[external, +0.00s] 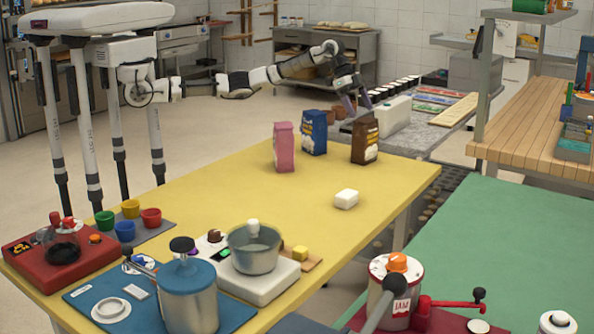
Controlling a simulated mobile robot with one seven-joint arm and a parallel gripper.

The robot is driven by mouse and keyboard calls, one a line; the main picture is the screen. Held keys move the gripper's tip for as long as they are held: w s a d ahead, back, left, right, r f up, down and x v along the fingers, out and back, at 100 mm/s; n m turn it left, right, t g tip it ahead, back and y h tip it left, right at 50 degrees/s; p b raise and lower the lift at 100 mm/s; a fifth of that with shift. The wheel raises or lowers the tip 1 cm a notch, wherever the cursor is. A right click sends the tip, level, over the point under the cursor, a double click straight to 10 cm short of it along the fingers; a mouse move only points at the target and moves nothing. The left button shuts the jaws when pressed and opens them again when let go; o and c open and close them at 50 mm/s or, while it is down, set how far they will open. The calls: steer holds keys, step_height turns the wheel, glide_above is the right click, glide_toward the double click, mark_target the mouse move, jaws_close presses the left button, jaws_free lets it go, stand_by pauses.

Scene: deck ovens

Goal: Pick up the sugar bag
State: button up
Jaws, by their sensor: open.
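Three upright bags stand at the far end of the yellow table (215,200): a pink bag (284,147), a blue bag (313,132) and a brown bag (365,141). Their labels are too small to read, so I cannot tell which one is the sugar bag. My gripper (357,106) points downward with its purple fingers apart and empty. In the picture it is above and between the blue and brown bags, closest to the brown one. I cannot tell its exact depth relative to them. It seems to touch no bag.
A grey counter (425,132) with a whitish box (390,115) is behind the bags. A pot (254,250), blue canister (188,295) and coloured cups crowd the near end. The table's middle is clear.

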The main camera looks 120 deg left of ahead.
mark_target(365, 119)
steer(key=x, duration=0.3)
steer(key=shift+p+x, duration=1.25)
steer(key=shift+x, duration=1.45)
steer(key=shift+s+d+f, duration=0.1)
steer(key=shift+s+d, duration=0.05)
steer(key=shift+s, duration=0.05)
steer(key=c, duration=1.8)
